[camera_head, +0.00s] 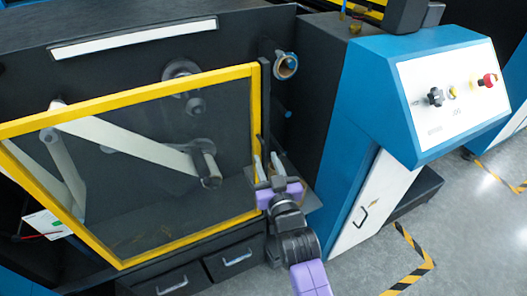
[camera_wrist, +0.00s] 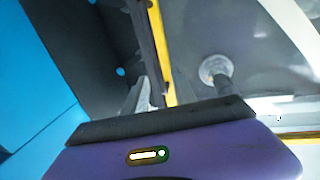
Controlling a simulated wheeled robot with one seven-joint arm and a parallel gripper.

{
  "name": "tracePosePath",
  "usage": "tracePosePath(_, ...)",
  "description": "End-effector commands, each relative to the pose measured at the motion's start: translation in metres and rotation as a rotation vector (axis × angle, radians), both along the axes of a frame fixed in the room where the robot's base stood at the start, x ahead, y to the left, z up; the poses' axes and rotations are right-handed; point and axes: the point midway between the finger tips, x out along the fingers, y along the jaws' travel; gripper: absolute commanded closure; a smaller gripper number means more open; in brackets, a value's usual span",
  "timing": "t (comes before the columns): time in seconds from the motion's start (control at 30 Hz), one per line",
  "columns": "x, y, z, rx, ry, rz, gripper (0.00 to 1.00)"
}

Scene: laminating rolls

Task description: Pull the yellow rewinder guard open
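The yellow rewinder guard (camera_head: 187,85) is a yellow frame around a see-through panel, in front of the rollers in the head view. Its yellow edge also shows in the wrist view (camera_wrist: 160,50). A dark upright bar (camera_head: 265,105) runs along its right edge; it also shows in the wrist view (camera_wrist: 143,42). My gripper (camera_head: 267,162) is at the lower end of this bar, beside the guard's lower right side. Its two pale fingers stand apart. Contact with the bar cannot be made out. In the wrist view the purple gripper body hides the lower part.
A blue cabinet with a white control panel (camera_head: 453,92) stands to the right. Two dark drawers (camera_head: 235,256) are below the guard. A roller end (camera_head: 285,66) sticks out right of the bar. The floor at lower right is clear, with striped tape (camera_head: 412,247).

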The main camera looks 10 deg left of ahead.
Motion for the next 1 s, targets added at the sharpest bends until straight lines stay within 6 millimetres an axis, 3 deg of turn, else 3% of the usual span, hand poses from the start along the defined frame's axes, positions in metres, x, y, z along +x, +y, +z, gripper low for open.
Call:
tracePosePath(0.3,0.032,0.013,0.000,0.000,0.000,0.000,0.68)
tracePosePath(0.67,0.035,0.014,0.000,0.000,-0.001,0.000,0.68)
tracePosePath(0.83,0.035,0.014,0.000,0.000,0.000,0.000,1.00)
tracePosePath(1.0,0.035,0.014,0.000,0.001,0.000,0.000,1.00)
